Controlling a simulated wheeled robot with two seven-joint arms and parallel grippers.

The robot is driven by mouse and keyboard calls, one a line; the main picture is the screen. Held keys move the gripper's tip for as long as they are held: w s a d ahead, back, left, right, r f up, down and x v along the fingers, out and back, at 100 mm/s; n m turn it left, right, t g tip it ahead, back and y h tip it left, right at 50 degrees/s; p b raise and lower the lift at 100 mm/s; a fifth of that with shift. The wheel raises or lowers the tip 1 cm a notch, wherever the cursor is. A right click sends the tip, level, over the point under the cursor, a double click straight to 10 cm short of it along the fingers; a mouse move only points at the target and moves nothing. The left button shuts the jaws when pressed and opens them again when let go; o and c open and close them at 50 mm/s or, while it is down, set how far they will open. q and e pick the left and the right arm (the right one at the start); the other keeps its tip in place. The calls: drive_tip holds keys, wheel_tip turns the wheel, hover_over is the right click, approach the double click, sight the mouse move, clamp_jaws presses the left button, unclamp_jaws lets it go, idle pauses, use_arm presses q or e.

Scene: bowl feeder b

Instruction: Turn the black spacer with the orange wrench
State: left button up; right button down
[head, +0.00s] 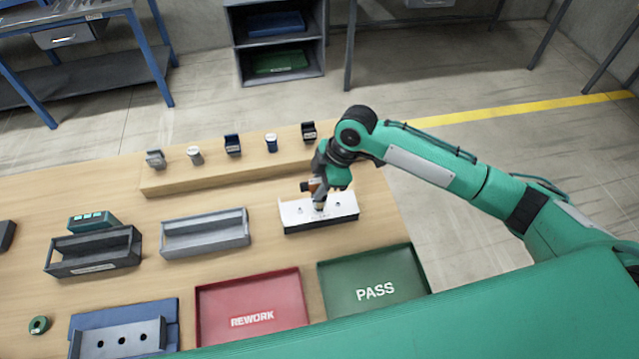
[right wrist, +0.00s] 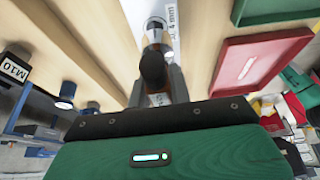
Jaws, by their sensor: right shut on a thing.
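My right gripper (head: 325,188) is over the white-topped fixture block (head: 347,209) at the right of the table. It is shut on the orange wrench (head: 307,186), whose orange and black end sticks out to the left of the jaws. The wrench's lower end is at the middle of the white top; I cannot tell whether it touches. In the right wrist view the wrench (right wrist: 152,65) stands between the fingers, dark end toward the camera. The black spacer cannot be made out for sure; the wrench and gripper cover the block's middle. My left gripper is not in view.
A wooden ledge (head: 190,182) behind carries several small holders. A green PASS tray (head: 410,260) and a red REWORK tray (head: 235,290) lie in front. A grey bin (head: 205,240) and a dark bin (head: 95,262) stand left. Bare table lies between the bins and block.

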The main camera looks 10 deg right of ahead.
drive_tip(key=shift+r, duration=0.1)
idle(0.3)
drive_tip(key=shift+p, duration=0.4)
drive_tip(key=shift+f+b, duration=0.4)
drive_tip(key=shift+f, duration=0.65)
idle(0.6)
drive_tip(key=shift+r+m+p, duration=0.15)
drive_tip(key=shift+m+p, duration=0.45)
drive_tip(key=shift+p, duration=0.25)
drive_tip(key=shift+m+t+p, duration=0.5)
drive_tip(key=shift+m+p, duration=0.05)
drive_tip(key=shift+m, duration=0.05)
